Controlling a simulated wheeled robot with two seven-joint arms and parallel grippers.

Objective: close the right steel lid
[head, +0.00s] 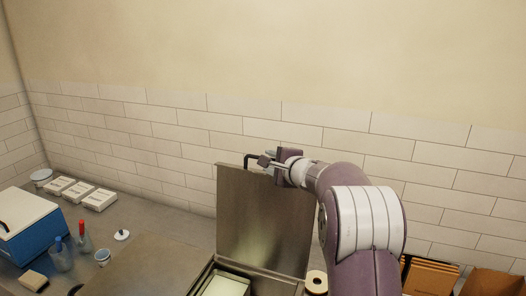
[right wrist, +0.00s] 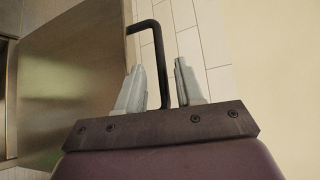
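The right steel lid (head: 262,215) stands raised, close to upright, at the back of its square opening in the head view. It also shows at the left of the right wrist view (right wrist: 75,80). A black bar handle (head: 250,158) sticks out at its top edge. In the right wrist view the handle (right wrist: 160,60) passes between the fingertips of my right gripper (right wrist: 158,75). The fingers are apart, with a gap on both sides of the bar. In the head view my right gripper (head: 268,162) is at the lid's top edge. My left gripper is not in view.
Under the lid is an opening with a pale block (head: 227,286) inside. A flat steel surface (head: 150,270) lies left of it. Further left are a blue and white box (head: 28,230), bottles and white packs (head: 98,200). Brown boxes (head: 432,275) stand at the lower right. A tiled wall is behind.

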